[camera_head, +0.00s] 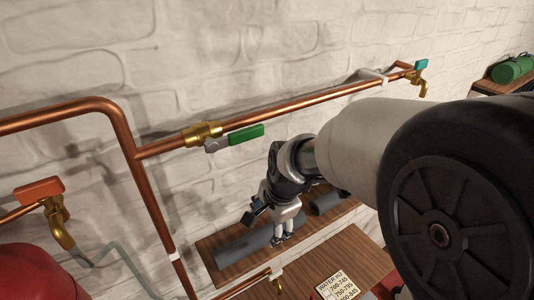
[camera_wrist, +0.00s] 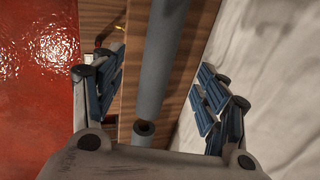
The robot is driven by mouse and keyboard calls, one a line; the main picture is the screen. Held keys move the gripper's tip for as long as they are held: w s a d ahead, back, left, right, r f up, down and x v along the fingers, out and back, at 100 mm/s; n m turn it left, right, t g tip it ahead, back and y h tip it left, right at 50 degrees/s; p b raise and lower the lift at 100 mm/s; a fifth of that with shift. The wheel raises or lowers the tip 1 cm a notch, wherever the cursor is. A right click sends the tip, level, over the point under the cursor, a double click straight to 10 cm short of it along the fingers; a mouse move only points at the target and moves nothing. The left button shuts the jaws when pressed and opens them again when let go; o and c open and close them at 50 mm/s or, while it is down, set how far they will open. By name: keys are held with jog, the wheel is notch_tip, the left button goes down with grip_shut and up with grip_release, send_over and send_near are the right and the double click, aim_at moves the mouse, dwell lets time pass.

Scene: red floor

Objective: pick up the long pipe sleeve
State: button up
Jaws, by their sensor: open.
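The long pipe sleeve (camera_head: 243,248) is a grey tube lying on a brown wooden shelf (camera_head: 208,244) against the wall. A shorter grey sleeve (camera_head: 326,203) lies farther right on the same shelf. My gripper (camera_head: 283,238) points down at the long sleeve's right end and hides part of it. In the wrist view the long sleeve (camera_wrist: 162,60) runs down the middle, between the open fingers of my gripper (camera_wrist: 160,85), with space on both sides. The short sleeve (camera_wrist: 143,130) shows its hollow end below it. I cannot tell the exact height of the fingers above the sleeve.
A copper pipe (camera_head: 300,104) with a green-handled valve (camera_head: 238,137) runs along the white brick wall above the shelf. A lower copper pipe (camera_head: 243,286) passes in front of the shelf.

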aim_at(263, 234)
jog(key=x, duration=0.3)
jog(key=shift+w, duration=0.1)
jog(key=x, duration=0.5)
jog(key=shift+a+f, duration=0.15)
jog(key=shift+a, duration=0.15)
jog(key=shift+c, duration=0.2)
jog(key=c, duration=1.1)
